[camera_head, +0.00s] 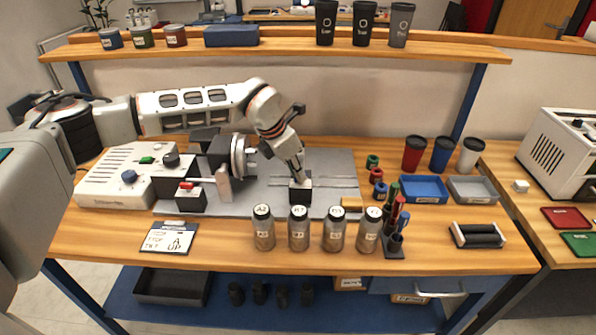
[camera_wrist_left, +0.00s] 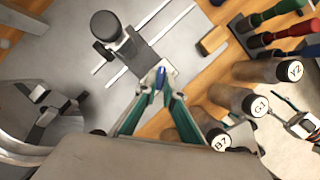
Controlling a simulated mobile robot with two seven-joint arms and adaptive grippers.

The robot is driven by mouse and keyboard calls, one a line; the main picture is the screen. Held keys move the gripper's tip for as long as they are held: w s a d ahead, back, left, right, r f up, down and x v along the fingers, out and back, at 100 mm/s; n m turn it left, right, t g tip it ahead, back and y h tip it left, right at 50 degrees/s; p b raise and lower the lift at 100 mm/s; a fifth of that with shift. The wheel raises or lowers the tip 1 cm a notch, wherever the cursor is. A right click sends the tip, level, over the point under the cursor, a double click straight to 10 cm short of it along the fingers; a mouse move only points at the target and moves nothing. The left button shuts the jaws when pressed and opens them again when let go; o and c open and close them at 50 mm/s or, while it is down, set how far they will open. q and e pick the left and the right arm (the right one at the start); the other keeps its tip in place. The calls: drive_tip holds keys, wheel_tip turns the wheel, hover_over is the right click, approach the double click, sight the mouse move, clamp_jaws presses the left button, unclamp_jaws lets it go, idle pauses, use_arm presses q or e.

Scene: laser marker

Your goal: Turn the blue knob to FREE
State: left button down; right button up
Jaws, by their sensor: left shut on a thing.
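My left gripper (camera_head: 300,178) reaches down from the left to a small black block (camera_head: 300,192) on the grey metal plate (camera_head: 335,163). In the left wrist view its green-edged fingers (camera_wrist_left: 160,82) are shut on a small blue knob (camera_wrist_left: 160,71) at the block's side. Only a bit of the knob shows between the fingertips; no FREE mark or pointer is readable. Another blue knob (camera_head: 129,176) sits on the white control box at the left, apart from the gripper. What looks like my right gripper (camera_wrist_left: 303,125) shows at the right edge of the wrist view, its jaw state unclear.
Several labelled jars (camera_head: 298,230) stand close in front of the block. A marker rack (camera_head: 394,248) is to their right. A grey chuck unit (camera_head: 236,158) and a red-levered black block (camera_head: 178,198) stand left. Blue and grey trays (camera_head: 423,190) lie at the right.

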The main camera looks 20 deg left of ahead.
use_arm(q)
drive_tip(key=m, duration=0.1)
drive_tip(key=m+g+h, duration=0.1)
drive_tip(key=m, duration=0.1)
drive_tip(key=shift+w+a+r+m+p, duration=0.1)
drive_tip(key=shift+w+m+p, duration=0.1)
drive_tip(key=shift+m+p, duration=0.15)
drive_tip(key=shift+w+m+g+h, duration=0.1)
drive_tip(key=shift+m+g+h, duration=0.35)
drive_tip(key=shift+m, duration=1.3)
drive_tip(key=shift+g, duration=0.25)
drive_tip(key=c, duration=2.2)
unclamp_jaws()
drive_tip(key=shift+o, duration=0.2)
drive_tip(key=shift+a, duration=0.1)
drive_tip(key=v, duration=1.2)
drive_tip(key=shift+d, duration=0.25)
